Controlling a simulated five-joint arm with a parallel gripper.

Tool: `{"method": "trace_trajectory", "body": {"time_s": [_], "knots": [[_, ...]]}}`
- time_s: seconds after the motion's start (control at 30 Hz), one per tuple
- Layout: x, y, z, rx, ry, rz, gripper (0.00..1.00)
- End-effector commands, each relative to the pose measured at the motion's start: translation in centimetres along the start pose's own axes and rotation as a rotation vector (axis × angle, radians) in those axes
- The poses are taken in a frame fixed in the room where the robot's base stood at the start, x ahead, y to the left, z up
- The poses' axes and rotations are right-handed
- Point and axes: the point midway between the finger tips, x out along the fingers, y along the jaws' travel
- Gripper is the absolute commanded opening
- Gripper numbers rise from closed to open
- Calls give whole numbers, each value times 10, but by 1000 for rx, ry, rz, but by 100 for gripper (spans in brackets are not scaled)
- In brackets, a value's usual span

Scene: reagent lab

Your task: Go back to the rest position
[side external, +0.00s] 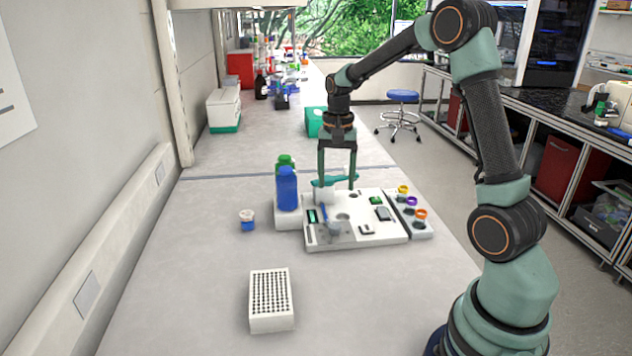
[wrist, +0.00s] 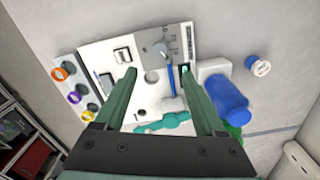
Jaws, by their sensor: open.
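My gripper (side external: 337,180) is open, its two long green fingers pointing down just above the far edge of the white instrument board (side external: 345,236). In the wrist view the open fingers (wrist: 160,90) frame part of the board (wrist: 97,52), with nothing seen held between them. A teal tool-like object (side external: 335,181) shows around the fingertips in the side view and below the board in the wrist view (wrist: 165,124). Whether a finger touches it I cannot tell. My arm reaches out from the right.
A blue bottle (side external: 287,188) and a green-capped bottle (side external: 285,160) stand left of the board. A small blue-and-white vial (side external: 248,222) and a white tube rack (side external: 271,300) stand on the bench. A strip with orange, purple and yellow rings (side external: 412,205) lies right. The front bench is mostly clear.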

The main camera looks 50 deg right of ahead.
Motion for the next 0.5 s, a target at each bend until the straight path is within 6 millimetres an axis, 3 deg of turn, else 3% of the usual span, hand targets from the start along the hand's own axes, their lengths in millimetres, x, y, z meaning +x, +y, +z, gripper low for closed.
{"method": "trace_trajectory", "body": {"time_s": [0.27,0.37,0.5], "knots": [[-6,-2,6,-27,11,-9,72],[-22,-6,20,-98,38,-30,72],[-51,-9,53,-261,101,-77,72]]}}
